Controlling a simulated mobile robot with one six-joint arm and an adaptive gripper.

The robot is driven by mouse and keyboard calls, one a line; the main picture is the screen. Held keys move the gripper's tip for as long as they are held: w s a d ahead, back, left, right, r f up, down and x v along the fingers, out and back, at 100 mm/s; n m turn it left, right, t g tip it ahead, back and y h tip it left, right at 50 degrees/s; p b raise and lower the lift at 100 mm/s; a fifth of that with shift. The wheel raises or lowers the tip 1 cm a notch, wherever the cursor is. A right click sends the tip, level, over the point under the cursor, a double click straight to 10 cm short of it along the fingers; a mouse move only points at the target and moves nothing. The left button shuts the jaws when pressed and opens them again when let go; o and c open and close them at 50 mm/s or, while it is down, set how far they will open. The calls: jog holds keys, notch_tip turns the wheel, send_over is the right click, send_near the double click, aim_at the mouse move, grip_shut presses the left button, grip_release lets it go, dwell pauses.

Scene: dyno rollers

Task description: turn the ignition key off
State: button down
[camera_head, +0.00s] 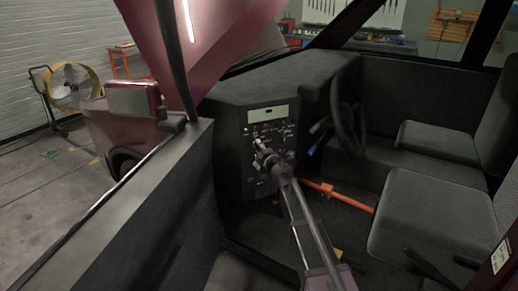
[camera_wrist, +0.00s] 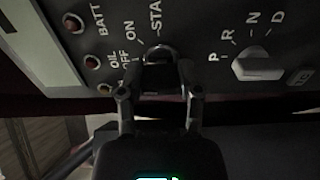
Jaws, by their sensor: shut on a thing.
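The ignition switch with its dark key (camera_wrist: 160,53) is on the dashboard panel (camera_wrist: 205,22), under the labels OFF, ON and START, the last partly cut off. My gripper (camera_wrist: 158,78) comes from below in the wrist view, its two fingers closed on the key. The fingers cover much of the key, so I cannot tell which label it points to. In the head view, my gripper (camera_head: 266,157) reaches the panel below its pale display, and the key is hidden there.
A white gear selector knob (camera_wrist: 257,64) marked P, R, N, D is to the right of the key. Small indicator lamps (camera_wrist: 92,61) are to the left. The steering wheel (camera_head: 347,110), an orange bar (camera_head: 338,193) and a seat (camera_head: 425,215) are to the right of my arm.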

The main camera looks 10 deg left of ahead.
jog(key=shift+w, duration=0.1)
jog(key=shift+c, duration=1.4)
grip_release()
jog(key=shift+s, duration=0.2)
jog(key=v, duration=1.1)
jog(key=shift+s+d, duration=0.25)
jog(key=shift+d, duration=0.1)
